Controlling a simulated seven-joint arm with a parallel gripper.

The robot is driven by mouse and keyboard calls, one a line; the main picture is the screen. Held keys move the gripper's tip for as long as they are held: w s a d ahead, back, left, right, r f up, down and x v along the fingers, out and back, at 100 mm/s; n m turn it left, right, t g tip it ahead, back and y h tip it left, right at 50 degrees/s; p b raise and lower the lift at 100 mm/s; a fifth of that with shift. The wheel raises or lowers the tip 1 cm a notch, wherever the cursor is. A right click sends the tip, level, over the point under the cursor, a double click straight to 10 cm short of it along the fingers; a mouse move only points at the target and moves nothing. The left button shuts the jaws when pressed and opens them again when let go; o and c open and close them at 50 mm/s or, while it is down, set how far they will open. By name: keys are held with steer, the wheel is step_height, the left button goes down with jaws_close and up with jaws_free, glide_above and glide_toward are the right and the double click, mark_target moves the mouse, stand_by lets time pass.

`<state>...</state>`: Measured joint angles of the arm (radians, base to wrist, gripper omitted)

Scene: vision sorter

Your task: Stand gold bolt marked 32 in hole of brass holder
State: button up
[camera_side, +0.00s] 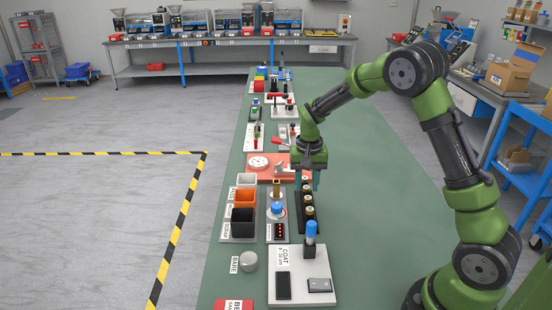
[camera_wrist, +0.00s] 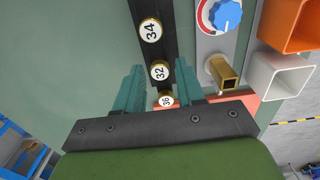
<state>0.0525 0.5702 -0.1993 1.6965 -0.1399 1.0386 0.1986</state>
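The gold bolt marked 32 (camera_wrist: 160,71) stands in a black rack (camera_wrist: 162,52), its round white numbered top facing my wrist camera. My gripper (camera_wrist: 160,67) is open, with one teal finger on each side of bolt 32 in the picture and a gap to it on both sides. How far the fingertips are above the bolt is hard to tell. In the side view my gripper (camera_side: 308,183) points down over the far part of the rack (camera_side: 308,226). The square brass holder (camera_wrist: 222,75), with a dark hole, stands beside the rack; it also shows in the side view (camera_side: 276,187).
Bolt 34 (camera_wrist: 150,30) and another bolt (camera_wrist: 166,100), apparently 36, flank bolt 32 closely. A blue knob (camera_wrist: 228,14) is near the holder. White (camera_side: 246,181), orange (camera_side: 244,197) and black (camera_side: 242,222) bins stand left. The green table right of the rack is clear.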

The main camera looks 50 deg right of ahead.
mark_target(306, 188)
jaws_close()
steer(key=shift+r, duration=3.15)
steer(key=shift+a+f, duration=0.1)
steer(key=shift+f, duration=0.1)
steer(key=w+a+r, duration=0.3)
steer(key=w+r, duration=0.3)
steer(key=w, duration=0.3)
step_height(306, 188, down, 6)
steer(key=shift+s, duration=0.35)
